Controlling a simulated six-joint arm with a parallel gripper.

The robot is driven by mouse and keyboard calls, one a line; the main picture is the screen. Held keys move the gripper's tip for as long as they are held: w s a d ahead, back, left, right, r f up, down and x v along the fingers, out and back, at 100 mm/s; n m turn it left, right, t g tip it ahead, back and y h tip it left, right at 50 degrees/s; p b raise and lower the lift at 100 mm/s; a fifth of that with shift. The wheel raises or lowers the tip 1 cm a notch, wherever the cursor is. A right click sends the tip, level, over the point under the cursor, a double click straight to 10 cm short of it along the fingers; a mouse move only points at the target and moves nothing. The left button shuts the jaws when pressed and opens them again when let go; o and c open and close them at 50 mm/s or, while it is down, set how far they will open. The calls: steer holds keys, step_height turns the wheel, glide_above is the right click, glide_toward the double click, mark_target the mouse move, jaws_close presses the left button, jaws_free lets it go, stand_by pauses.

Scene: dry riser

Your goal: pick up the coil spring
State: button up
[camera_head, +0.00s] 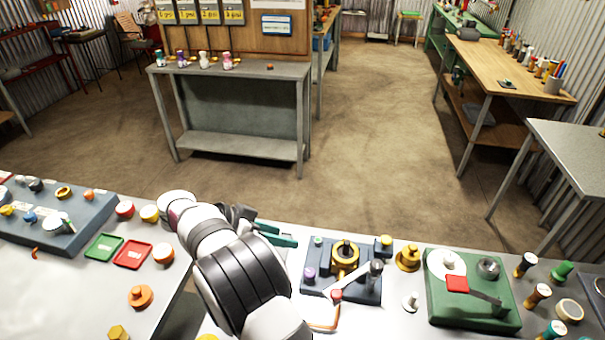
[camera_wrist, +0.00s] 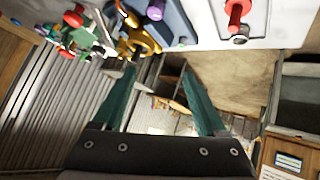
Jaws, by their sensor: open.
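I cannot make out a coil spring for certain in either view; it may be hidden or too small to tell. My gripper (camera_head: 287,236) is open, its green fingers above the back edge of the bench (camera_head: 225,325), left of a dark blue fixture (camera_head: 312,283) with a brass ring (camera_head: 345,254). In the wrist view my gripper (camera_wrist: 158,78) has two spread green fingers with nothing between them. That view looks past the bench edge, with the brass part (camera_wrist: 137,38) beyond the left fingertip.
A green block (camera_head: 440,310) with a red-handled lever stands to the right. A brass knob (camera_head: 408,258) and a small silver piece (camera_head: 410,302) lie between it and the fixture. Green (camera_head: 104,247) and red (camera_head: 132,255) trays, an orange knob (camera_head: 140,296) and a grey panel (camera_head: 60,235) are left.

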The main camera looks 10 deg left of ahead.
steer(key=s+a+f+t, duration=0.2)
steer(key=a+f+t, duration=0.4)
steer(key=a, duration=0.6)
steer(key=shift+g+y, duration=0.4)
steer(key=shift+g, duration=0.2)
steer(key=x, duration=0.5)
steer(key=a+x, duration=0.1)
steer(key=x, duration=0.5)
steer(key=f+x, duration=0.1)
steer(key=x, duration=0.4)
steer(key=shift+w+a, duration=0.15)
steer(key=shift+w, duration=0.25)
jaws_close()
